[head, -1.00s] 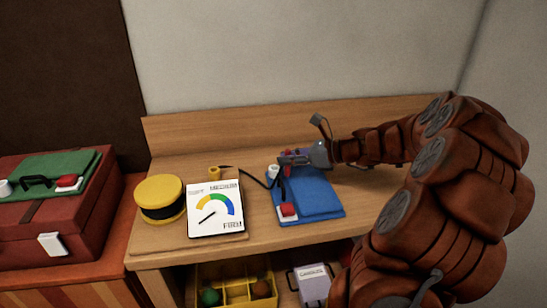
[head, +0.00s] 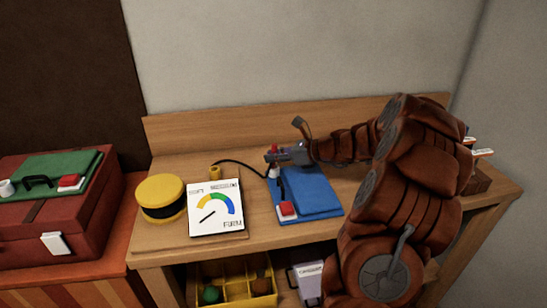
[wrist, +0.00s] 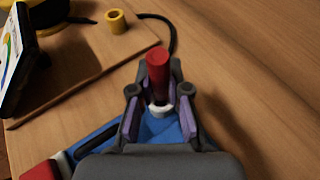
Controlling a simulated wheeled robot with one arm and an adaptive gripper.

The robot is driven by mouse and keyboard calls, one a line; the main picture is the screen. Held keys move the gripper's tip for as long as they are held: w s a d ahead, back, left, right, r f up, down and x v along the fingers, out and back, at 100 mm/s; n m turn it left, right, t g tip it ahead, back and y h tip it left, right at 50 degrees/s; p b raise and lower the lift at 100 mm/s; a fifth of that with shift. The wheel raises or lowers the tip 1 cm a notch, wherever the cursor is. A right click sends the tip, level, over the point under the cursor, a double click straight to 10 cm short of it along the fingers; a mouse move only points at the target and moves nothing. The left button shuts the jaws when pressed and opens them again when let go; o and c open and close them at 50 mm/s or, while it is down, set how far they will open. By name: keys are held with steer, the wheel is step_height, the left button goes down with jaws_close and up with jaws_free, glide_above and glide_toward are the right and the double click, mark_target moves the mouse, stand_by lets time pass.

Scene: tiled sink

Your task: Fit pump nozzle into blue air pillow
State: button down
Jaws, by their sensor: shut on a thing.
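The blue air pillow (head: 316,192) lies flat on the wooden bench, with a white valve (head: 273,173) at its far left corner. The valve also shows as a white ring in the wrist view (wrist: 160,109). My gripper (head: 272,158) is over that corner. In the wrist view its purple-padded fingers (wrist: 160,108) are on both sides of the red pump nozzle (wrist: 158,70), shut on it. The nozzle stands nearly upright, its lower end at the white ring. I cannot tell whether it is inside the ring or just above it.
The yellow pump (head: 161,196) and a gauge card (head: 216,208) stand left of the pillow. A red clip (head: 287,209) is at the pillow's near edge. Bench to the right is partly hidden by my arm.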

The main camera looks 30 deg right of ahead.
steer(key=c, duration=1.4)
jaws_free()
steer(key=shift+a+f, duration=0.1)
steer(key=shift+f, duration=0.5)
steer(key=shift+c, duration=0.2)
steer(key=shift+o, duration=1.4)
steer(key=shift+r, duration=0.25)
